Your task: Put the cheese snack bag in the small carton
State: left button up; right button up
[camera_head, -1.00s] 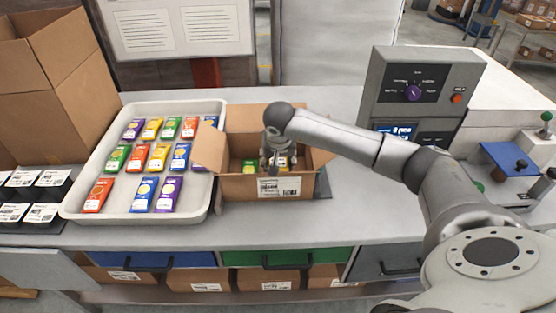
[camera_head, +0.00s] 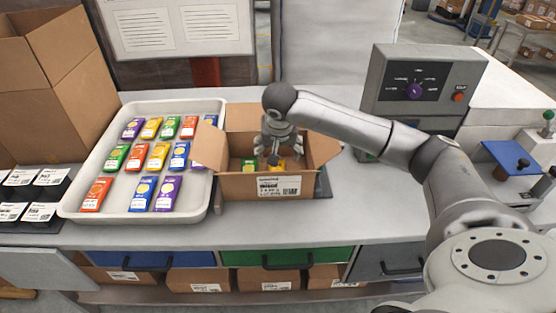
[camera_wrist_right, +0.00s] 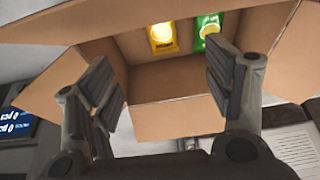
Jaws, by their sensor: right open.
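The small carton (camera_head: 238,187) stands open on the bench, its flaps folded out. Inside it lie a yellow snack bag (camera_head: 281,166) and a green snack bag (camera_head: 248,165); their print is too small to tell which is cheese. The right wrist view shows the yellow bag (camera_wrist_right: 162,37) and the green bag (camera_wrist_right: 207,27) inside the carton (camera_wrist_right: 170,82). My right gripper (camera_head: 281,152) is over the carton opening, fingers spread and empty, apart from both bags. It also shows in the right wrist view (camera_wrist_right: 162,75). My left gripper is out of view.
A white tray (camera_head: 103,207) left of the carton holds several coloured snack bags in rows. A large open carton (camera_head: 60,100) stands behind it at left. A grey weigher console (camera_head: 385,75) stands at right. Black trays with labels (camera_head: 55,192) lie far left.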

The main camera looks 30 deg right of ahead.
jog(key=b+v, duration=0.1)
jog(key=v, duration=0.6)
dwell(0.4)
